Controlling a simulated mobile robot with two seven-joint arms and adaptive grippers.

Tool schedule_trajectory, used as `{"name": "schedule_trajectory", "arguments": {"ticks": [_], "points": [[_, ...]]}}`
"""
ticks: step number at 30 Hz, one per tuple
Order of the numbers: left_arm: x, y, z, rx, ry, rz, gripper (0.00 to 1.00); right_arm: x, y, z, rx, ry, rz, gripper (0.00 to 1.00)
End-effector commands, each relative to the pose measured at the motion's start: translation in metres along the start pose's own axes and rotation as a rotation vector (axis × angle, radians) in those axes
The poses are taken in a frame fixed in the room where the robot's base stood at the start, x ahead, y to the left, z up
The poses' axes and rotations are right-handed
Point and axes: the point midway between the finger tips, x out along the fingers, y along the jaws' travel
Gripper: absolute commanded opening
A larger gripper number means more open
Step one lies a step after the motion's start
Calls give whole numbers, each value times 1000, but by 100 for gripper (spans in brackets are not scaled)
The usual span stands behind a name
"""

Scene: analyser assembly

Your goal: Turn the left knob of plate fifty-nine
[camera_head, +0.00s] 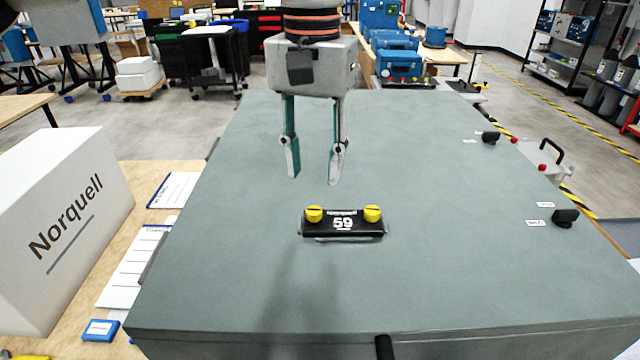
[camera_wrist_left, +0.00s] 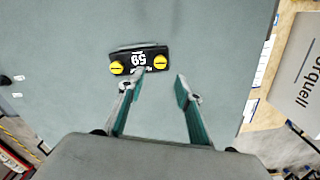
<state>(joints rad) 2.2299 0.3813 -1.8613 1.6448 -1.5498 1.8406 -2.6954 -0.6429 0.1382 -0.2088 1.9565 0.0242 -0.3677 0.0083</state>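Plate fifty-nine (camera_head: 343,229) is a black plate with a white "59", lying on the grey-green top. Its left yellow knob (camera_head: 314,214) and right yellow knob (camera_head: 372,213) stand at its two upper corners. My left gripper (camera_head: 313,178) is open and empty, pointing down above the top and behind the plate. In the wrist view the plate (camera_wrist_left: 139,58) appears upside down, so the left knob (camera_wrist_left: 160,62) is on the right there. One fingertip overlaps the plate's edge between the knobs; the left gripper (camera_wrist_left: 157,88) holds nothing. My right gripper is not in view.
Black knobs (camera_head: 565,217) with small labels sit on the right of the grey-green top (camera_head: 250,270). A white Norquell box (camera_head: 65,225), papers and a blue item (camera_head: 100,330) lie on the wooden table at left. The surface around the plate is clear.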

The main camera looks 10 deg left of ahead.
Motion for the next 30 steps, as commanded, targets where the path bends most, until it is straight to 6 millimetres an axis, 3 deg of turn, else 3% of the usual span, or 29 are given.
{"name": "schedule_trajectory", "arguments": {"ticks": [6,15,27,28,30], "points": [[27,0,1,1,-4,-1,34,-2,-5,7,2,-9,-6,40],[68,0,0,1,-3,-1,34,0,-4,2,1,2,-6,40],[77,0,0,0,-1,0,34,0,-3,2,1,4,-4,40],[77,0,0,0,-1,0,32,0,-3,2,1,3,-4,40],[77,0,0,0,-1,0,14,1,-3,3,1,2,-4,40]]}}
